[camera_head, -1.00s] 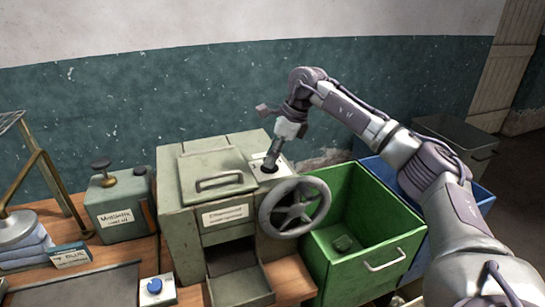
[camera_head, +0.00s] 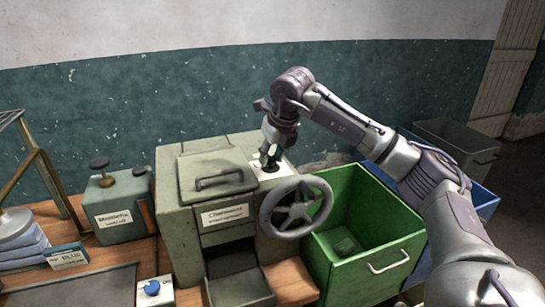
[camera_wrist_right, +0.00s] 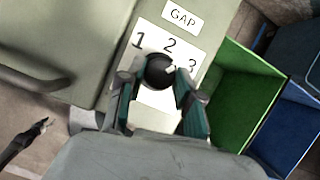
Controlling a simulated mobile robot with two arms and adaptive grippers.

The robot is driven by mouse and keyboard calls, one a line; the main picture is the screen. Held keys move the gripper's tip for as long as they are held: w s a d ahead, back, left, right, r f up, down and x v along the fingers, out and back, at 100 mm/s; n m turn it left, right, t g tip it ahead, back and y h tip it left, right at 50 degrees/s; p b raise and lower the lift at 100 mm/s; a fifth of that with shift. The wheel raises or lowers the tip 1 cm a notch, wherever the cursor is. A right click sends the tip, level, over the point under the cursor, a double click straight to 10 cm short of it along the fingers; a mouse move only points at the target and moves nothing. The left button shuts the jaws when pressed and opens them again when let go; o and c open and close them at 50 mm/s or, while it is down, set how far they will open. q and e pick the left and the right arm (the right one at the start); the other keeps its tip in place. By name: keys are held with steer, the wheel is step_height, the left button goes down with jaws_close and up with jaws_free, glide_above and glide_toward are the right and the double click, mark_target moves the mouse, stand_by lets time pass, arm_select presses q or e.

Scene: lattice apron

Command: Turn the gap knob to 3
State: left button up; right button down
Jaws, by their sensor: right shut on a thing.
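The gap knob (camera_wrist_right: 159,70) is a round black knob on a white plate (camera_wrist_right: 153,38) labelled GAP, with 1, 2 and 3 around it. A small pale mark on its upper right edge faces the side of 2 and 3; its exact setting is hard to tell. My right gripper (camera_wrist_right: 158,84) is shut on the knob, one finger on each side. In the head view my right gripper (camera_head: 270,157) reaches down onto the plate on top of the grey-green machine (camera_head: 180,222) and mostly hides the knob. My left gripper is not in view.
A handwheel (camera_head: 297,207) sticks out at the machine's front, close to my right gripper. A green bin (camera_head: 345,270) stands at the right, with a blue bin (camera_head: 487,205) behind. A lidded hatch with a handle (camera_head: 219,178) lies left of the knob.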

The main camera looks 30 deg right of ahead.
steer(key=shift+m+h, duration=0.4)
steer(key=shift+m, duration=0.6)
steer(key=c, duration=0.8)
jaws_free()
steer(key=v, duration=1.2)
steer(key=shift+w+a, duration=0.15)
